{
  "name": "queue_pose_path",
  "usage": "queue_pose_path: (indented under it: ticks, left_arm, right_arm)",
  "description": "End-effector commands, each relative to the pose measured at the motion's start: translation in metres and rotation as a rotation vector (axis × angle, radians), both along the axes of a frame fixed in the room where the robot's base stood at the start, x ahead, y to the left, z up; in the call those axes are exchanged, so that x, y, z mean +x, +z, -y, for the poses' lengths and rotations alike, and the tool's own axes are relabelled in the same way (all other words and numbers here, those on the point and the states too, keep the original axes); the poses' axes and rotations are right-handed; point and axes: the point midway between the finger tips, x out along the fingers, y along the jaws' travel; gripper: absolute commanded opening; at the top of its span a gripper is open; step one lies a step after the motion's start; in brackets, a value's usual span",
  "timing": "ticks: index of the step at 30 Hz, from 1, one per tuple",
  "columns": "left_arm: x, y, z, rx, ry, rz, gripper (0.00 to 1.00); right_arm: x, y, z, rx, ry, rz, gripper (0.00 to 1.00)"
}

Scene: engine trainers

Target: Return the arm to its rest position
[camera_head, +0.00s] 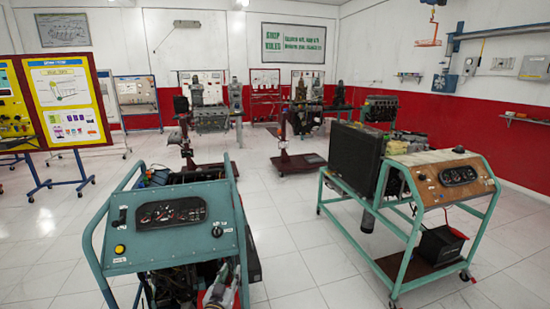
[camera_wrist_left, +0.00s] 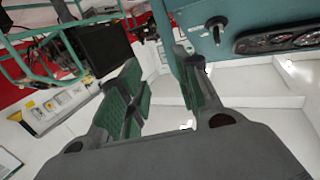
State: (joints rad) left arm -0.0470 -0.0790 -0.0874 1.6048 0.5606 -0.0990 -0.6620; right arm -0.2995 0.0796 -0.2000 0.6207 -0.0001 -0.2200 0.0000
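My left gripper (camera_wrist_left: 160,62) fills the lower part of the left wrist view. Its two dark fingers with green ridged pads are spread apart, and only floor shows between them. It is open and empty. A teal panel (camera_wrist_left: 225,50) with a knob and gauges is close beyond the right-hand finger. The same kind of panel (camera_head: 150,240) tops the near-left engine trainer in the head view. I cannot clearly pick out the left gripper from the engine parts in the head view. My right gripper is in neither view.
A second trainer with a wooden panel (camera_head: 446,180) and black radiator (camera_head: 352,157) stands at the right. Display boards (camera_head: 68,103) stand at the left. Engines on stands (camera_head: 209,112) are farther back. White tiled floor (camera_head: 295,270) lies clear between the two trainers.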

Motion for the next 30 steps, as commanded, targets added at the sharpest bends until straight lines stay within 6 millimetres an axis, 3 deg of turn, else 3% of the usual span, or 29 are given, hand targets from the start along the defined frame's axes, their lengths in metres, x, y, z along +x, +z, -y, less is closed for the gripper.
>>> queue_pose_path:
  ticks: [16, 30]
  left_arm:
    - [-0.095, -0.031, 0.012, 0.064, -0.187, -0.361, 0.32]
    - [-0.200, -0.045, -0.010, 0.131, -0.190, -0.722, 0.32]
  right_arm:
    - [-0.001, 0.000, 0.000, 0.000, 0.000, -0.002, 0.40]
    - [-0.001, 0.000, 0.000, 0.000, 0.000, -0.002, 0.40]
